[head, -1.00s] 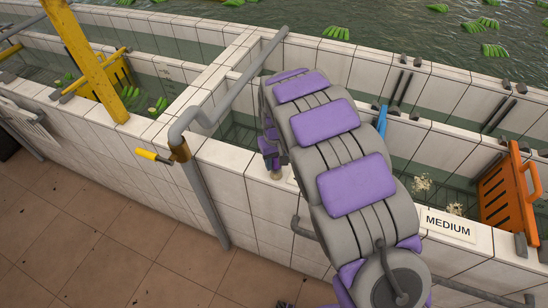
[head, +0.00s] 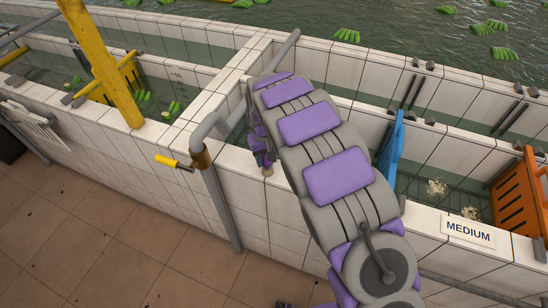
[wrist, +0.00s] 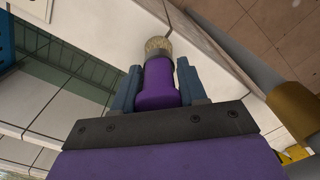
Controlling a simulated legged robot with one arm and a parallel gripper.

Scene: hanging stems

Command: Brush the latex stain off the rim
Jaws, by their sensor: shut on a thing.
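My gripper (wrist: 160,66) is shut on a brush (wrist: 158,80) with a purple handle. The brush's pale bristles (wrist: 158,45) point away from the jaws, at the white tiled rim (wrist: 185,45) in the wrist view. In the head view the bristle end (head: 267,170) shows at the left of my arm, at or just above the near rim (head: 236,158). I cannot tell whether the bristles touch it. My arm hides most of the gripper there. I make out no latex stain on the visible rim.
A grey pipe (head: 215,185) with a yellow-handled valve (head: 172,162) stands left of the brush. The tiled floor (head: 120,225) in front is mostly clear.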

